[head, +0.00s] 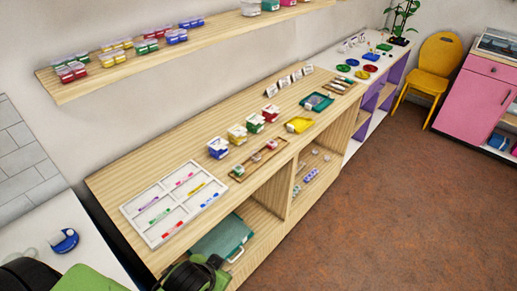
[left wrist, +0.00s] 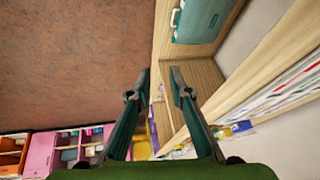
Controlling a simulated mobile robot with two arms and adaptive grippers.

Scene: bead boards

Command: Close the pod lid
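I cannot tell for sure which thing is the pod. A rounded blue object (head: 65,241) with a pale part sits on the white surface at the lower left of the head view; whether it has an open lid is too small to tell. Small blue (head: 218,148), yellow (head: 237,134) and red-and-green boxes with white tops stand on the wooden counter (head: 150,160). My left gripper's fingers show in the left wrist view (left wrist: 158,78), apart and empty, pointing towards the wooden shelf unit. In the head view only green and black arm parts show at the bottom. My right gripper is not in view.
A white divided tray (head: 130,211) with coloured pieces lies on the counter's near end. A wall shelf (head: 120,76) hangs above. Brown floor (head: 400,220) is clear at right.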

